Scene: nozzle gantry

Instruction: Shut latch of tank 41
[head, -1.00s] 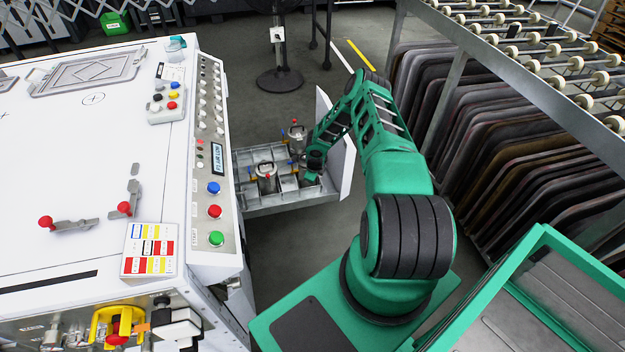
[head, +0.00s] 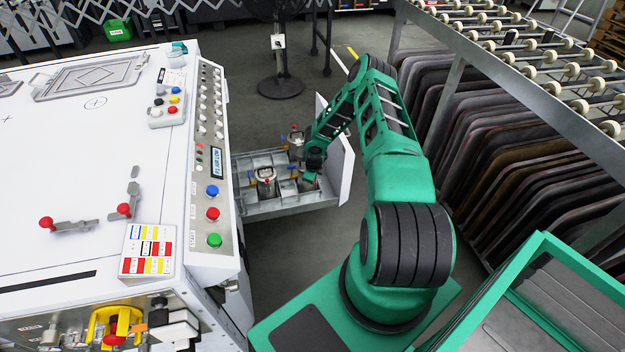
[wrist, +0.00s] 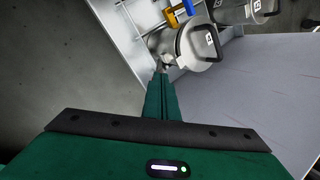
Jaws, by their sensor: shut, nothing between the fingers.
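My gripper (head: 314,160) is down at the right end of an open drawer (head: 285,208) on the white machine. In the wrist view its fingers (wrist: 162,75) are closed together and empty, with their tips beside the lower left edge of a round grey tank lid (wrist: 198,46). I cannot tell whether they touch it. This lid has a black handle and a small label too small to read. A second tank (wrist: 248,8) stands behind it. The head view shows two tanks, at the front (head: 265,181) and back (head: 297,144). I cannot tell which is tank 41 or its latch state.
The drawer's white front panel (head: 346,172) stands right of my gripper. The machine's button panel (head: 212,150) is on the left. A roller rack (head: 540,60) with dark boards is on the right. A black stand (head: 281,86) stands behind the drawer. Bare floor lies in front of it.

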